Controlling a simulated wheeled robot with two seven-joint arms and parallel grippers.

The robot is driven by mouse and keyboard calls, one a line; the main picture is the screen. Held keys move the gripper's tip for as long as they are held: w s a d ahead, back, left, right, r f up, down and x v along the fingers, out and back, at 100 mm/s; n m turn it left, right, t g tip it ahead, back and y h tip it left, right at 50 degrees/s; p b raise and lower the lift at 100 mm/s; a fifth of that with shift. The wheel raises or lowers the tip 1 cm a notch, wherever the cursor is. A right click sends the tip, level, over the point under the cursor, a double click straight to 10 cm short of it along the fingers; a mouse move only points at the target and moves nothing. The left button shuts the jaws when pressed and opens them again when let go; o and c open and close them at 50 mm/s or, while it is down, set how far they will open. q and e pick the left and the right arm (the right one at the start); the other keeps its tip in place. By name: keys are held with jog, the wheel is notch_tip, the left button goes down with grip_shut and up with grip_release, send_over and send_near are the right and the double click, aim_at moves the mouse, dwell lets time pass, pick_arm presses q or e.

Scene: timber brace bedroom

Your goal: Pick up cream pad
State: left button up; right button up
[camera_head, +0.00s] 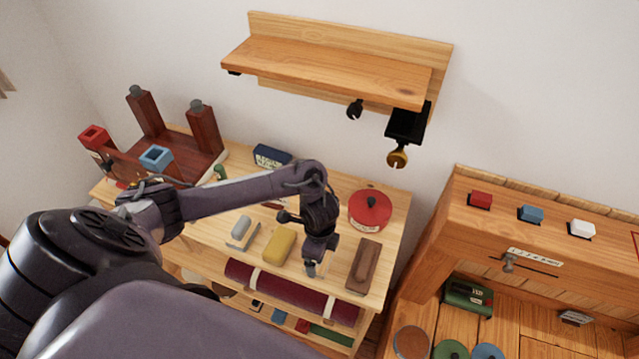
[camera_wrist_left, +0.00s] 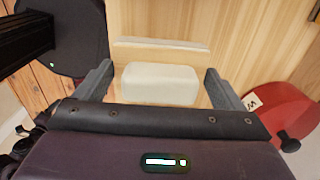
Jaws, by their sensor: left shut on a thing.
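The cream pad (camera_wrist_left: 160,84) is a pale rounded block between the two fingers of my left gripper (camera_wrist_left: 160,88) in the left wrist view. The gripper is shut on it, with one finger at each short end. A pale strip (camera_wrist_left: 160,45) lies just behind the pad. In the head view my left gripper (camera_head: 313,262) points down at the front of the wooden bench, between a yellow pad and a brown block. The cream pad is mostly hidden there. My right gripper is not in view.
The yellow pad (camera_head: 279,246) and a grey pad (camera_head: 241,228) lie left of the gripper, the brown block (camera_head: 363,265) right. A red round tin (camera_head: 370,210) stands behind. A dark red roll (camera_head: 290,290) lies below the bench front. A wooden shelf (camera_head: 325,68) hangs above.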

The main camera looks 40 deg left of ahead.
pick_arm(q)
notch_tip(320, 180, up, 4)
jog(key=shift+w+f, duration=0.1)
jog(key=shift+f, duration=0.05)
notch_tip(320, 180, up, 15)
jog(key=p, duration=0.7)
jog(key=shift+f, duration=0.15)
jog(key=o, duration=0.6)
jog(key=shift+c, duration=0.2)
jog(key=c, duration=0.3)
jog(key=shift+f, duration=0.1)
